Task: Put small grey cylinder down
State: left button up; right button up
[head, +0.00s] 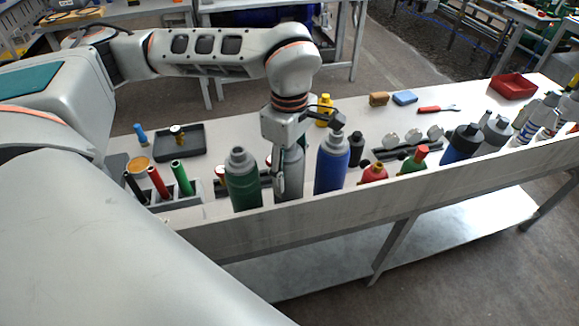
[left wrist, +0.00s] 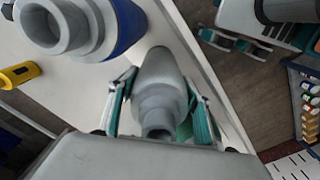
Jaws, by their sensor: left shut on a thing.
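The small grey cylinder (head: 293,180) stands between a green cylinder and a blue cylinder near the front edge of the table, in the head view. My left gripper (head: 283,175) reaches down from above and is shut on it. In the left wrist view, the grey cylinder (left wrist: 158,85) sits between the two teal-padded fingers of my left gripper (left wrist: 160,105), with its stepped neck toward the camera. Its base is hidden by the table's front board in the head view, so I cannot tell whether it touches the table. My right gripper is not in view.
The green cylinder (head: 243,180) is close on the left, the blue cylinder (head: 332,164) close on the right. A dark tray (head: 190,150), a pen holder (head: 183,202) and a red bin (head: 514,86) are on the table (head: 460,107). A raised board (head: 420,197) runs along its front.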

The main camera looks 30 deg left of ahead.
pick_arm(q)
jog(key=o, duration=1.7)
jog(key=shift+c, duration=0.2)
jog(key=shift+r, duration=0.2)
notch_tip(320, 180, up, 12)
jog(key=shift+f+p, duration=0.1)
jog(key=shift+p, duration=0.4)
jog(key=shift+s, duration=0.15)
